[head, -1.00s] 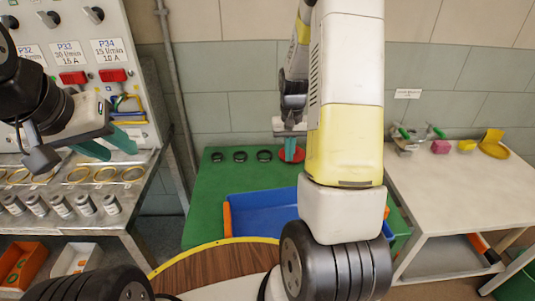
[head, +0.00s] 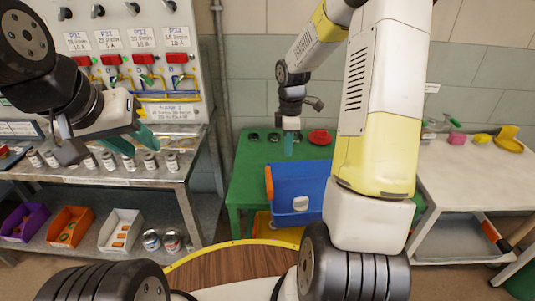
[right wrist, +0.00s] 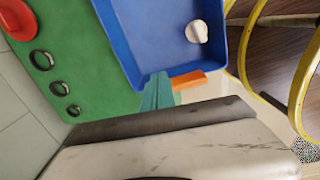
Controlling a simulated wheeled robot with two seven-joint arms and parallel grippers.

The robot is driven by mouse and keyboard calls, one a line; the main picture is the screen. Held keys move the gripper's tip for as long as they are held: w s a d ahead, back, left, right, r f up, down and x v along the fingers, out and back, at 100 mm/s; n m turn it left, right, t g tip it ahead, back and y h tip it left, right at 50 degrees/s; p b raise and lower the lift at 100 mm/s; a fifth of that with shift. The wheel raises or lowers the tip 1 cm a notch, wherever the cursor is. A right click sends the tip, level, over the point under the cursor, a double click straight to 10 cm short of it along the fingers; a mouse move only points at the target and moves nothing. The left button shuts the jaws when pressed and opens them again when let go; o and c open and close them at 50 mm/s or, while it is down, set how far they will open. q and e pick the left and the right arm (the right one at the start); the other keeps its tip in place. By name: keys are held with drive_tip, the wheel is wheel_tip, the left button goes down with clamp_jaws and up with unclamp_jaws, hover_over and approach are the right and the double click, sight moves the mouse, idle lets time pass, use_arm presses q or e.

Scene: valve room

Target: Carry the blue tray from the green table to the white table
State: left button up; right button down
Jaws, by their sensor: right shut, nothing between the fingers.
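The blue tray (head: 313,183) lies on the green table (head: 247,165), with an orange handle (head: 268,182) on its left end and a small white object (head: 300,203) inside. My right arm hides its right part. My right gripper (head: 289,145) is shut and empty, fingers pointing down near the tray's far side. In the right wrist view its teal fingertips (right wrist: 158,92) overlap the tray rim (right wrist: 140,76) beside the orange handle (right wrist: 188,80); I cannot tell whether they touch. My left gripper (head: 143,138) is open and empty, in front of the valve panel. The white table (head: 470,170) stands at the right.
A metal bench (head: 95,173) with cans stands at the left.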

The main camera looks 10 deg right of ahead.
drive_tip(key=a+f, duration=0.4)
drive_tip(key=f, duration=0.5)
drive_tip(key=shift+w+f, duration=0.25)
drive_tip(key=shift+w, duration=0.2)
drive_tip(key=shift+w+a, duration=0.2)
drive_tip(key=shift+a, duration=0.65)
drive_tip(key=shift+d, duration=0.1)
